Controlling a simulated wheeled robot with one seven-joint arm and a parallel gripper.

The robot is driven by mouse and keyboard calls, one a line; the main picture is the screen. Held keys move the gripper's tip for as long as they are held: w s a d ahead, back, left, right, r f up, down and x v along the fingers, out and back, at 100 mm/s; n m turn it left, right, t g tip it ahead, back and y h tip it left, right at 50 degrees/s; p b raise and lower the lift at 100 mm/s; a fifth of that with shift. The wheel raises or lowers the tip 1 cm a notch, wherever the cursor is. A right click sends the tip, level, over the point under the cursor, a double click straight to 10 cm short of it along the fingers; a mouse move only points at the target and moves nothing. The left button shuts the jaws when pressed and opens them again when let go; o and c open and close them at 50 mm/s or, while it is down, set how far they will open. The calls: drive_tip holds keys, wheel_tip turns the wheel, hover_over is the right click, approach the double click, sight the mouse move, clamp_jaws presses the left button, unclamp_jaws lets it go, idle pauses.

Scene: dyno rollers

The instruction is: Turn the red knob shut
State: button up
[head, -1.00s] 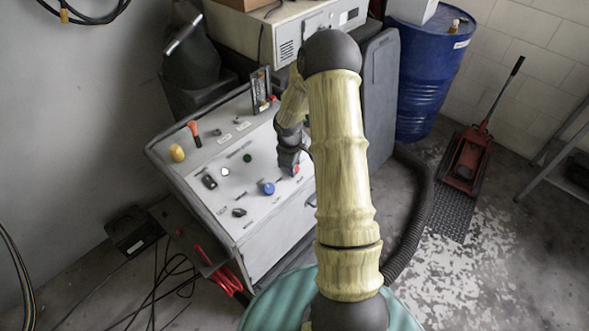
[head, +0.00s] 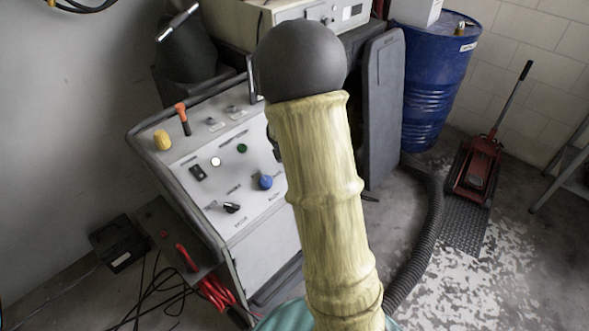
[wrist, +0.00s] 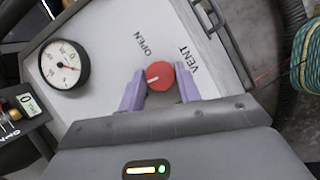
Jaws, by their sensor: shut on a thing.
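The red knob (wrist: 161,73) sits on a pale panel in the wrist view, with the printed words OPEN and VENT beside it. A short white mark on its face lies toward the lower left. My gripper (wrist: 159,84) has its two purple fingers on either side of the knob and is shut on it. In the head view my own arm hides both the knob and the gripper. The control panel (head: 205,182) there shows its left and middle controls.
A round gauge (wrist: 64,65) is left of the knob, and a handle (wrist: 221,32) runs along the panel's right edge. In the head view a blue drum (head: 430,90), a red floor jack (head: 476,168) and a black hose (head: 428,215) stand right of the panel.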

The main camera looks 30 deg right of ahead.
drive_tip(key=shift+n+t+b, duration=0.5)
drive_tip(key=shift+n+b, duration=0.2)
drive_tip(key=shift+b, duration=0.4)
drive_tip(key=o, duration=1)
drive_tip(key=shift+c, duration=0.2)
drive_tip(key=p+v, duration=0.6)
drive_tip(key=v, duration=1.1)
drive_tip(key=shift+p, duration=0.35)
drive_tip(key=shift+s+a+r, duration=0.15)
drive_tip(key=shift+r, duration=0.05)
